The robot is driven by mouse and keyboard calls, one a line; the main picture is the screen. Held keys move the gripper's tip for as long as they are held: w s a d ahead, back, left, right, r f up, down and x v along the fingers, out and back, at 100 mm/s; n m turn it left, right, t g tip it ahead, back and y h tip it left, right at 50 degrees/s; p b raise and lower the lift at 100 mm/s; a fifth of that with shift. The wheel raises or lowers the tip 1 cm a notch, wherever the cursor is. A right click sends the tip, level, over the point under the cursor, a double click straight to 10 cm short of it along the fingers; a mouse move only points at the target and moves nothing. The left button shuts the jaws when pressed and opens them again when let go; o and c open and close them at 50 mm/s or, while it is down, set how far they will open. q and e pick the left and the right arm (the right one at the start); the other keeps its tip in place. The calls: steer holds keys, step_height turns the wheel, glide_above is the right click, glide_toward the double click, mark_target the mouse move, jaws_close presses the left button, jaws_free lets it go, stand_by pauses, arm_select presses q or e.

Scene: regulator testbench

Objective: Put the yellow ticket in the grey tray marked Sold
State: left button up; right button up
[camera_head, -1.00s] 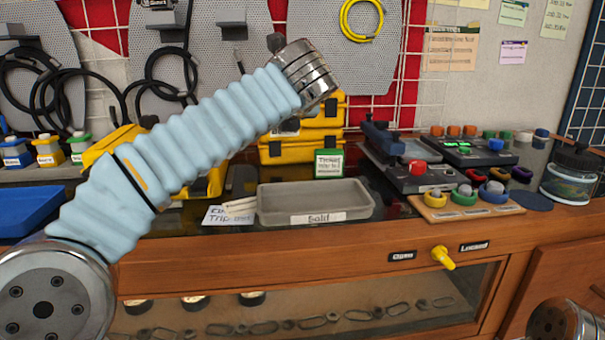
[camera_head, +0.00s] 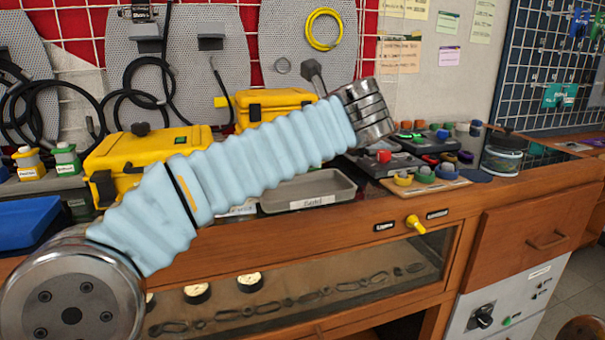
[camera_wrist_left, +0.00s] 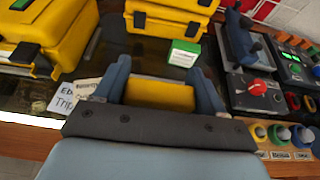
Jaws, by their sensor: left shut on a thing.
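The grey tray marked Sold (camera_head: 335,189) sits on the bench near its front edge in the head view, with its left part behind my left arm. In the left wrist view my left gripper (camera_wrist_left: 159,80) has its two blue fingers shut on a flat yellow piece, which looks like the yellow ticket (camera_wrist_left: 160,96). The gripper's dark body covers the ticket's near edge. I cannot make out the tray in the wrist view. In the head view the left gripper's fingers are hidden behind my wrist. My right gripper does not show.
Yellow cases (camera_head: 130,158) stand behind the tray. A green-and-white box (camera_wrist_left: 184,53) stands ahead of the left gripper. White paper slips (camera_wrist_left: 65,97) lie at its left. A control box with a red knob (camera_head: 383,156) and coloured knobs (camera_head: 424,174) stand right of the tray.

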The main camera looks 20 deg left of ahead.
arm_select(q)
steer(key=w+f, duration=0.1)
steer(key=w+a+f, duration=0.1)
steer(key=f, duration=0.2)
steer(key=shift+w+a+b, duration=0.2)
steer(key=shift+w+b, duration=0.1)
steer(key=shift+w, duration=0.1)
steer(key=f, duration=0.2)
steer(key=f+b, duration=0.1)
steer(key=f, duration=0.1)
steer(key=shift+w+a, duration=0.15)
steer(key=shift+w, duration=0.2)
steer(key=shift+r, duration=0.1)
steer(key=o, duration=1)
